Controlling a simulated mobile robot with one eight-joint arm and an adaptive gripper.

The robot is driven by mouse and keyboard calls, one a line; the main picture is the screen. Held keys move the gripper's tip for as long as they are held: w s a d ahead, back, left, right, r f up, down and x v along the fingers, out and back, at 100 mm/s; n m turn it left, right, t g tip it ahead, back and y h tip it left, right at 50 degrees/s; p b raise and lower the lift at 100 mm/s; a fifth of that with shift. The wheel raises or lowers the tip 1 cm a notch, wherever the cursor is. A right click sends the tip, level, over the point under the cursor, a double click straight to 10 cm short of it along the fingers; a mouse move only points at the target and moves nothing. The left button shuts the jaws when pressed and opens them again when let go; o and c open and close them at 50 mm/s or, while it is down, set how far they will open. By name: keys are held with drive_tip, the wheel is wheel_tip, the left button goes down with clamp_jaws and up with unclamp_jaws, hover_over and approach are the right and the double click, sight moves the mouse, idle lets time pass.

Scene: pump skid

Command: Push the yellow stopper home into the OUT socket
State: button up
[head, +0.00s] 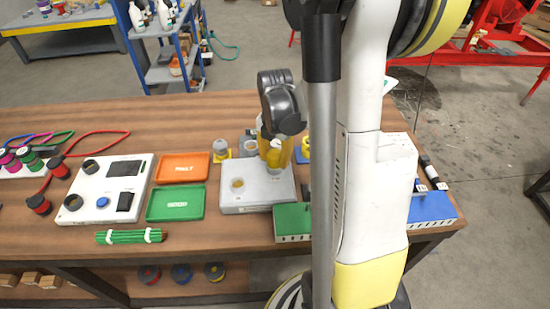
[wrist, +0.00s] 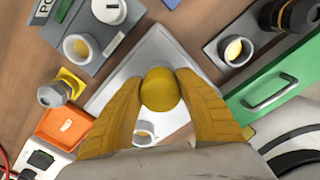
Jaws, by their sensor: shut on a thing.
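My gripper (wrist: 160,92) is shut on the yellow stopper (wrist: 160,88), which shows as a round yellow top between the two yellow fingers. In the head view the stopper (head: 274,158) is over the back right part of a pale grey block (head: 258,200). A socket there would be hidden under the stopper, so I cannot tell how deep it sits or whether it touches. Another round socket (head: 237,185) with a yellowish inside stands at the left of the block; it also shows in the wrist view (wrist: 145,133). I can read no OUT label.
An orange tray (head: 182,167) and a green tray (head: 176,202) lie left of the block. A yellow-based fitting (head: 221,151) and a grey holder with a cup (wrist: 80,48) stand behind. A green box (head: 292,222) is in front. My arm hides much of the right side.

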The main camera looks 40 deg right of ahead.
drive_tip(key=o, duration=1.3)
drive_tip(key=shift+r, duration=0.15)
wheel_tip(320, 180, up, 12)
drive_tip(key=shift+f, duration=0.1)
drive_tip(key=s+a+r+m+t, duration=0.1)
drive_tip(key=s+a+m+t, duration=0.1)
drive_tip(key=a+m, duration=0.5)
drive_tip(key=s+a+r+m+t, duration=0.1)
drive_tip(key=s+a+m+t, duration=0.1)
drive_tip(key=a+m, duration=0.4)
drive_tip(key=s+a+r+m+t, duration=0.1)
drive_tip(key=s+a+m+t, duration=0.1)
drive_tip(key=a+m, duration=0.5)
drive_tip(key=shift+s+a+r+m+t, duration=0.15)
drive_tip(key=shift+a+r+m+t, duration=0.2)
drive_tip(key=shift+m+t, duration=0.4)
